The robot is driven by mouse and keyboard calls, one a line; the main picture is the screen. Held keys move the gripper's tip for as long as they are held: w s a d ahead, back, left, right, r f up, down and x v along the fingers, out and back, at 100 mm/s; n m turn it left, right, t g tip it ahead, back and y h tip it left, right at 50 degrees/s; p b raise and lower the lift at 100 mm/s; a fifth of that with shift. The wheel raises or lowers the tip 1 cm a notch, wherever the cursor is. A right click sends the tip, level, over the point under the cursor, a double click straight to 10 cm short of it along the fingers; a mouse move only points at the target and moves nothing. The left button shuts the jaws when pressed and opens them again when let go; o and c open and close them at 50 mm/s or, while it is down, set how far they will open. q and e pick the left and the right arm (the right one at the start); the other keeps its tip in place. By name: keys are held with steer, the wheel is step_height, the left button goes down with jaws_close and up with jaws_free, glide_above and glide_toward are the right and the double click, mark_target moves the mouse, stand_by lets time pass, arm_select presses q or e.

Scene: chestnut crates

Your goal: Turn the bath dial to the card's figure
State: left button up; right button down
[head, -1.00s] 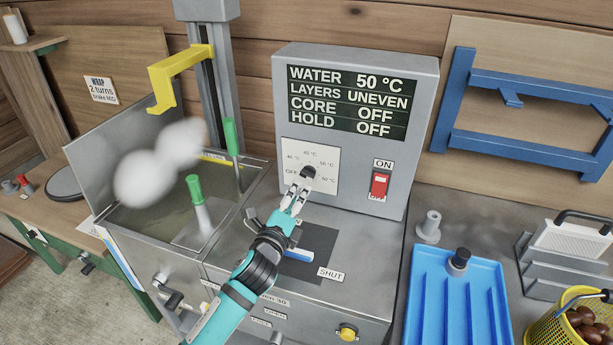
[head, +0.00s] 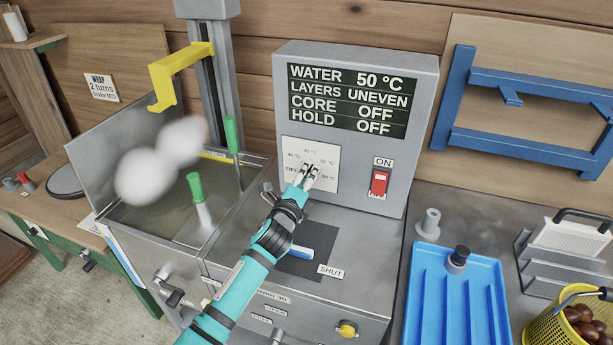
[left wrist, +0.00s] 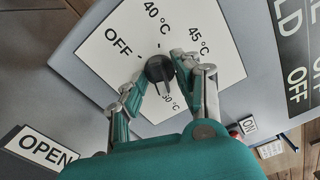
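The bath dial is a small black knob (left wrist: 160,70) on a white plate marked OFF, 40 °C, 45 °C and more figures. My left gripper (head: 307,172) is at the dial, covering most of it in the head view. In the left wrist view its two fingers (left wrist: 157,72) stand apart, one on each side of the knob, very close to it; I cannot tell if both touch. The display (head: 348,101) reads WATER 50 °C, LAYERS UNEVEN, CORE OFF, HOLD OFF. My right gripper is out of view.
A red ON switch (head: 379,184) sits right of the dial. The open bath (head: 172,215) stands left with steam above it. A card (head: 101,90) on the left board reads WRAP, 2 turns. A blue tray (head: 430,300) and a yellow basket (head: 545,330) are at the right.

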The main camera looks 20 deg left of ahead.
arm_select(q)
jaws_close()
